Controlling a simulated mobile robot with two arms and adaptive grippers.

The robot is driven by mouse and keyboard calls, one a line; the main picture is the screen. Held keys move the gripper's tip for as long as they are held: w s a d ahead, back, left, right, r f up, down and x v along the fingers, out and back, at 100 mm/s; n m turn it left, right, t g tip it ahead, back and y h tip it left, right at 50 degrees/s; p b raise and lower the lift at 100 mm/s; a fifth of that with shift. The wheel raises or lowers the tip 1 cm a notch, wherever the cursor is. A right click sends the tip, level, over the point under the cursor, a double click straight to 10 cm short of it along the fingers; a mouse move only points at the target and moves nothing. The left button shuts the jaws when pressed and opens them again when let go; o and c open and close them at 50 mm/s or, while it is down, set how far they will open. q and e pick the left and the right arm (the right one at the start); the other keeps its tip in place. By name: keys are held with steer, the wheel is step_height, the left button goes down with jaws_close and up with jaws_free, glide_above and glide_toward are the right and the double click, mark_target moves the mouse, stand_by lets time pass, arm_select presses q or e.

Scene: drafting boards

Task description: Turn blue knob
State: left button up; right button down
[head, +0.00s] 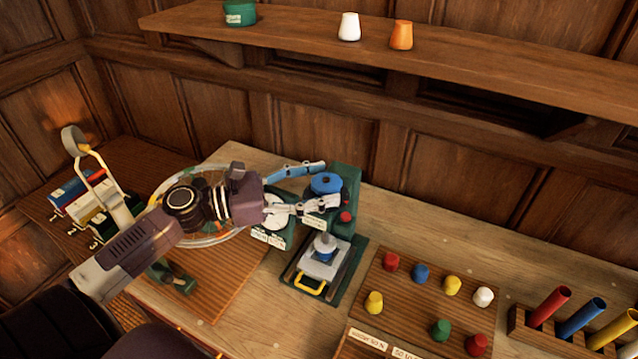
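The blue knob (325,184) is a round blue cap on top of a dark green device (346,183) at the middle of the table. My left gripper (322,185) reaches in from the left with its fingers spread, one on the far side of the knob and one on the near side. The fingers look open around the knob; whether they touch it I cannot tell. My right gripper does not show.
A pegboard (398,301) with coloured knobs and a rack of coloured tubes (518,318) are on the right. A shelf (460,52) with small pots runs above.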

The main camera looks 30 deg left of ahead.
arm_select(q)
steer(key=v, duration=1.2)
steer(key=shift+f, duration=0.1)
